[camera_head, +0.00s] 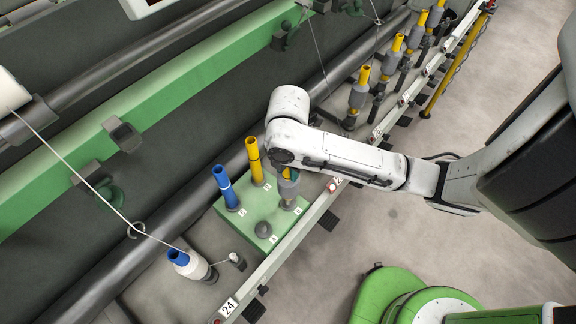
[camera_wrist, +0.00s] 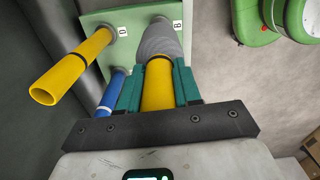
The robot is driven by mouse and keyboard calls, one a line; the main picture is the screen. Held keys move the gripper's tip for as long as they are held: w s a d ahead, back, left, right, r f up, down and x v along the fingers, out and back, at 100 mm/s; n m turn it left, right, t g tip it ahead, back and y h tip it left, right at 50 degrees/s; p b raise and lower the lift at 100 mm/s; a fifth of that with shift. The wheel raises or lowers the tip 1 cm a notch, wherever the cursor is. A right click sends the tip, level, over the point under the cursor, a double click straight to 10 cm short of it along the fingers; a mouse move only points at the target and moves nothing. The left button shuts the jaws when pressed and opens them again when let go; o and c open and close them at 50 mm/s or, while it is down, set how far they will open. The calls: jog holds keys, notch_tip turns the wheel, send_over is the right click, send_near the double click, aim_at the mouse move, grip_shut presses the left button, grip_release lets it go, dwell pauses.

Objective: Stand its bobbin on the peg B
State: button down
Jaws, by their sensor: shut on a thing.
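My gripper (camera_wrist: 160,88) is shut on a bobbin (camera_wrist: 158,48), a yellow tube with grey yarn wound on it. In the head view the bobbin (camera_head: 288,188) hangs under my wrist at the right corner of the green peg block (camera_head: 225,212). Its far end is beside the letter B, and peg B is hidden by it. I cannot tell whether the bobbin is on the peg or just above it. The block also shows in the wrist view (camera_wrist: 135,17).
A blue tube (camera_head: 226,188) stands at C and a yellow tube (camera_head: 254,160) at D, close to the held bobbin. Peg A (camera_head: 264,229) is bare. A wound blue bobbin (camera_head: 188,264) stands at lower left. Several yellow bobbins stand along the rail (camera_head: 285,245).

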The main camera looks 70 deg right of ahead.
jog(key=shift+f+b, duration=1.6)
jog(key=shift+f, duration=0.65)
jog(key=c, duration=0.7)
grip_release()
notch_tip(320, 180, up, 11)
jog(key=shift+f, duration=0.1)
